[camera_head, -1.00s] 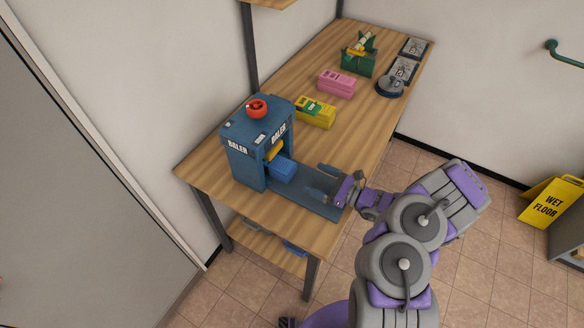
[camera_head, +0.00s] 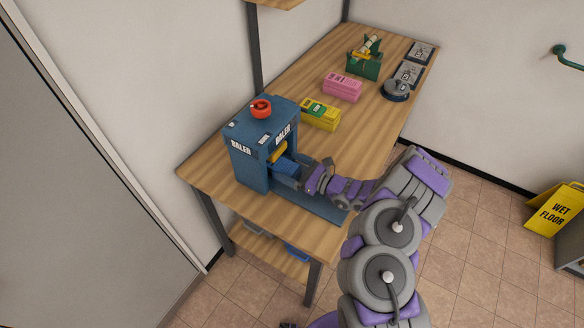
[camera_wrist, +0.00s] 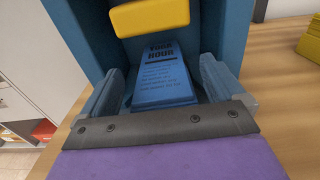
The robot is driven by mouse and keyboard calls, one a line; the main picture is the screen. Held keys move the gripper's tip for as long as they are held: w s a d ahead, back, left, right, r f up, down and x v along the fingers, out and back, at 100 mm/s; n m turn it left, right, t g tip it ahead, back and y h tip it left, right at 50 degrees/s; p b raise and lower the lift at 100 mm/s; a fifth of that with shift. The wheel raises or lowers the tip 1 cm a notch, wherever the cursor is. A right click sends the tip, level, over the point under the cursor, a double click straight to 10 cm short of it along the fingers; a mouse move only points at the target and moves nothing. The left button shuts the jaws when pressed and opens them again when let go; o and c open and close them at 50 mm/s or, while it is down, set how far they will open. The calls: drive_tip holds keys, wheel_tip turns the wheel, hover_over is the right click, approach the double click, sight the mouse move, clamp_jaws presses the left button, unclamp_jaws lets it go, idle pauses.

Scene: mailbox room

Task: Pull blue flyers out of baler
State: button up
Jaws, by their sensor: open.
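The blue baler (camera_head: 252,152) stands at the near left end of the wooden table, with a red knob on top. A stack of blue flyers (camera_wrist: 164,80) lies inside its opening, under a yellow block (camera_wrist: 150,17). The flyers also show in the head view (camera_head: 285,167), partly hidden by my gripper. My gripper (camera_wrist: 163,92) is open at the mouth of the baler, one finger on each side of the flyers. I cannot tell whether the fingers touch them.
A yellow bundle (camera_head: 321,115), a pink bundle (camera_head: 342,88) and a green holder (camera_head: 364,66) stand farther back on the table (camera_head: 300,75). A dark round object (camera_head: 396,90) and pictured trays (camera_head: 420,52) lie along the right edge. A wet floor sign (camera_head: 556,209) stands at right.

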drive_tip(key=c, duration=1.4)
drive_tip(key=shift+d, duration=0.1)
